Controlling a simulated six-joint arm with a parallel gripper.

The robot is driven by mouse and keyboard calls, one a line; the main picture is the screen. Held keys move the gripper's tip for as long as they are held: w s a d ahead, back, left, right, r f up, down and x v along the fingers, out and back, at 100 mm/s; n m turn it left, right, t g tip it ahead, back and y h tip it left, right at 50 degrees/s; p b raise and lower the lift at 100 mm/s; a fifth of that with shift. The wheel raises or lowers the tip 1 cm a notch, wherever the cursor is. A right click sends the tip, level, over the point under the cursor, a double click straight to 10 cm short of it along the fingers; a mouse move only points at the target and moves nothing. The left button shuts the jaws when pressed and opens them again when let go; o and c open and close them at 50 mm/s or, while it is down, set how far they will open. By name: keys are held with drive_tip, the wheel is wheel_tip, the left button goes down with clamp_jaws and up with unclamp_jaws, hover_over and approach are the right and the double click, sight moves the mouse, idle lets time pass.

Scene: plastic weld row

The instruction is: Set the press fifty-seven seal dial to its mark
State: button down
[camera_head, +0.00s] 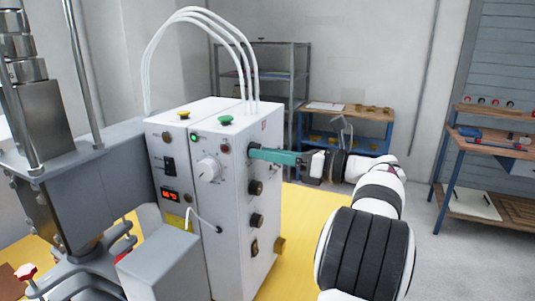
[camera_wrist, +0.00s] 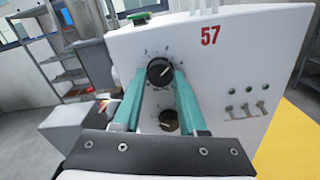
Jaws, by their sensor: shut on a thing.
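The white press box (camera_head: 235,250) bears a red 57 on its side panel in the wrist view (camera_wrist: 210,35). Near the top of that panel is a round black dial (camera_wrist: 160,72) with a light pointer line and small scale marks around it, too small to read. My gripper (camera_wrist: 160,78) has its teal fingers shut on the dial, one on each side. In the head view, my gripper (camera_head: 253,150) reaches in from the right to the panel's upper part, and its fingers hide most of the dial there.
A second black knob (camera_wrist: 168,121) sits just below, between my fingers. In the head view, more dark knobs (camera_head: 256,187) run down the panel. The front has a white dial (camera_head: 208,169) and a red display (camera_head: 170,195). The yellow table (camera_head: 310,220) is clear at right.

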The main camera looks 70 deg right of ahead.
drive_tip(key=shift+r+m, duration=0.15)
drive_tip(key=shift+m, duration=17.55)
drive_tip(key=shift+c, duration=2.4)
unclamp_jaws()
